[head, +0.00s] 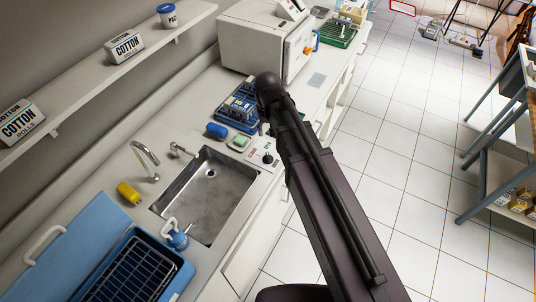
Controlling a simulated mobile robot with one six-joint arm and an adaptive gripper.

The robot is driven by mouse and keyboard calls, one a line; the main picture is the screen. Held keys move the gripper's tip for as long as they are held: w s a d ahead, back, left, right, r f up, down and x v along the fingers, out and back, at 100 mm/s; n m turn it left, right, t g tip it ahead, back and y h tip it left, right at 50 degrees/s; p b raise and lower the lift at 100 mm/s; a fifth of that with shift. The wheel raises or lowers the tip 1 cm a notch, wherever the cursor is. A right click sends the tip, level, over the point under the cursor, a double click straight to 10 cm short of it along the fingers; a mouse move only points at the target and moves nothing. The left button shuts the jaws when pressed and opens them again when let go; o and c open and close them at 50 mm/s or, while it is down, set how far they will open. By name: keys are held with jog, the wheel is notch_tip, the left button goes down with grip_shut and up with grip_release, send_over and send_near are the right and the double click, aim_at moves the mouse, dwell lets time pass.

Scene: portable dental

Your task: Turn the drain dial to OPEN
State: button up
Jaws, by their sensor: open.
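The drain dial (268,158) is a small dark knob on a pale plate (256,156) on the counter, just beyond the sink's right corner. The plate carries small markings that I cannot read, so I cannot tell where the dial points. My dark arm rises from the bottom of the head view and passes close to the right of the dial in the picture. My gripper does not show. The metal sink (195,205) has a round drain hole (211,174) in its floor.
A blue rack (238,112), a blue item (216,130) and a green-topped box (240,143) stand near the dial. A white machine (255,45) stands behind. Tiled floor (385,150) is open at right.

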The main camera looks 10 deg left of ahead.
aim_at(268, 155)
jog(key=shift+f, duration=0.2)
notch_tip(268, 155, down, 13)
jog(key=b, duration=1.3)
jog(key=shift+f+b, duration=0.2)
jog(key=shift+b, duration=0.2)
grip_shut()
